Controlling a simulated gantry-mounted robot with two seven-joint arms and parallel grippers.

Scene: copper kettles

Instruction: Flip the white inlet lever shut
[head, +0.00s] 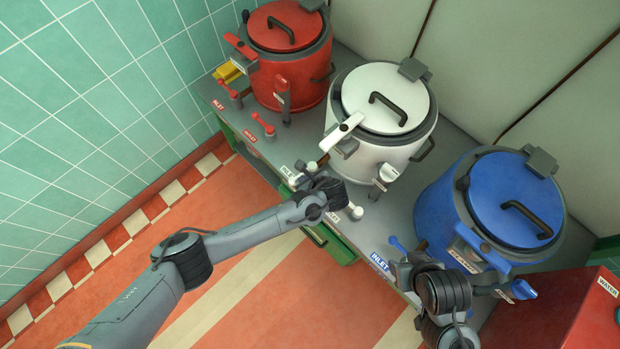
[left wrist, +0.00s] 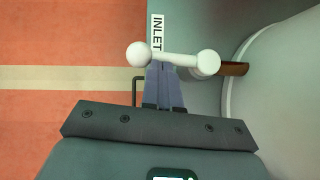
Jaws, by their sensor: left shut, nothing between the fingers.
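The white inlet lever (left wrist: 178,59) lies across the left wrist view, a white bar with a round knob at its left end and a rounder hub at its right end. The INLET label (left wrist: 157,32) is just beyond it. My left gripper (left wrist: 163,68) is shut and empty, its fingertips at the near side of the bar; I cannot tell if they touch. In the head view my left gripper (head: 318,181) is by the white lever (head: 311,167), partly covering it. My right gripper (head: 402,272) is beside the blue kettle's inlet; its fingers are unclear.
The white kettle (head: 383,137) stands behind the levers, with the red kettle (head: 290,77) to its left and the blue kettle (head: 515,205) to its right. A second white lever (head: 347,212) is right of my left gripper. The floor in front is open.

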